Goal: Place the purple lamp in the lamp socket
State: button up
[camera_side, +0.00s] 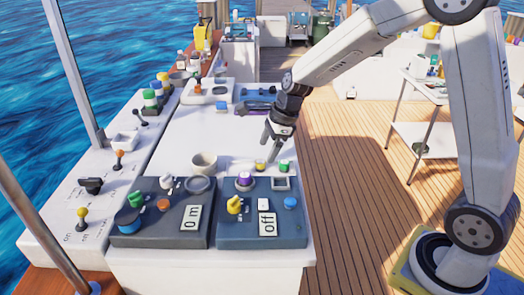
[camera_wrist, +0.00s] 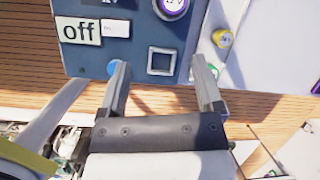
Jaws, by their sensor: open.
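In the side view a purple-topped lamp (camera_side: 244,181) stands upright at the round fitting on the right dark control panel (camera_side: 232,210). The wrist view shows its purple and white top (camera_wrist: 172,6) within a pale ring at the upper edge; I cannot tell how deep it sits. An empty square socket (camera_side: 280,184) is to its right on the panel and also shows in the wrist view (camera_wrist: 162,61). My gripper (camera_side: 277,150) is open and empty, above the white counter behind the panel. In the wrist view its two fingers (camera_wrist: 161,76) are spread apart.
A small yellow lamp (camera_side: 261,165) and a green one (camera_side: 284,167) stand on the counter just behind the panel. The left panel (camera_side: 160,215) carries knobs and an empty round ring (camera_side: 197,185). A beige cup (camera_side: 204,163) stands behind it. The middle counter (camera_side: 205,130) is clear.

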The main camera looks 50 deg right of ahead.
jog(key=s+f+n+h, duration=0.2)
jog(key=s+f+n, duration=0.1)
jog(key=s+n, duration=1.3)
jog(key=n, duration=0.7)
jog(key=shift+s+a+f+n+h, duration=0.3)
jog(key=shift+s+a+f+n, duration=0.05)
jog(key=shift+s+f+n, duration=0.05)
